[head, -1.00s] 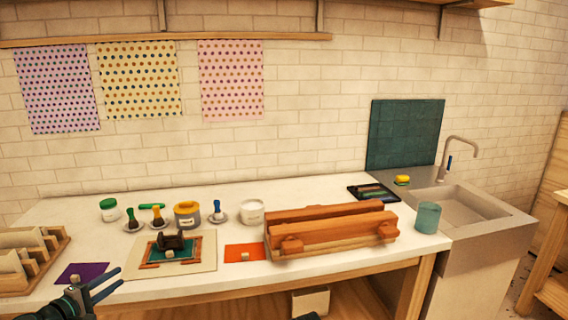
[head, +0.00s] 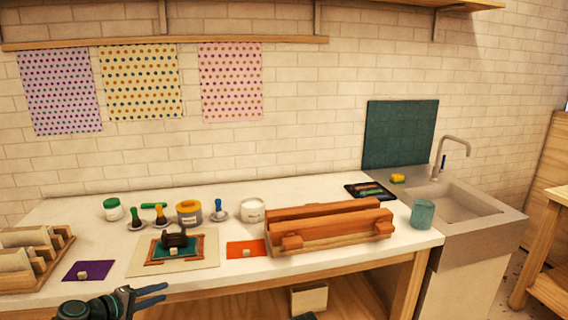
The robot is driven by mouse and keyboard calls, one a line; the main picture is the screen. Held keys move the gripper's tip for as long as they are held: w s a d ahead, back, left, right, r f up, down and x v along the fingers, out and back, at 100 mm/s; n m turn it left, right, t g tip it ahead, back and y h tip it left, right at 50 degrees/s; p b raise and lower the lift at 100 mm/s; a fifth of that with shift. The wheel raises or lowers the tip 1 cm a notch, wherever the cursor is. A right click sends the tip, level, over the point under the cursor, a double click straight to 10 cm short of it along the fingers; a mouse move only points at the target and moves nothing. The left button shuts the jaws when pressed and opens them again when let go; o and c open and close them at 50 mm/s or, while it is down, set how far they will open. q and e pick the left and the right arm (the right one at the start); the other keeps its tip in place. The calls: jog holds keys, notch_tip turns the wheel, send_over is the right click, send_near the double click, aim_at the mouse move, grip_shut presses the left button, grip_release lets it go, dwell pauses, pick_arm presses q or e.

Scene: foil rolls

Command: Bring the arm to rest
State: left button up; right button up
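My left gripper (head: 150,297) is at the bottom left of the head view, in front of the worktable's front edge. It is empty, with its two dark blue-grey fingers apart and pointing right. It is near the purple sheet (head: 101,266) with a small pale block (head: 82,275) on it, and touches nothing that I can see. My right gripper cannot be made out; only a small dark piece shows at the bottom edge.
The white table (head: 330,259) carries a wooden rack (head: 60,243), a print board (head: 143,258), jars, an orange sheet (head: 238,253), an orange wooden press (head: 335,233) and a teal cup (head: 422,213). A sink (head: 462,203) stands at the right.

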pick_arm(q)
jog(key=s+d+f+m+g+p, duration=0.1)
jog(key=d+f+m+g, duration=0.1)
jog(key=d, duration=0.4)
jog(key=s+d+f+m+g+p, duration=0.1)
jog(key=d+f+m+g, duration=0.15)
jog(key=d, duration=0.45)
jog(key=s+d+f+m+g+y+p, duration=0.2)
jog(key=s+d+m+g+y+p, duration=0.2)
jog(key=s+d+m+g+y, duration=0.3)
jog(key=s+d+m+y, duration=0.1)
jog(key=s+d+m, duration=0.3)
jog(key=s+d, duration=0.4)
jog(key=shift+s+d+f, duration=0.2)
jog(key=shift+s+d, duration=0.1)
jog(key=shift+s, duration=0.1)
dwell(1.3)
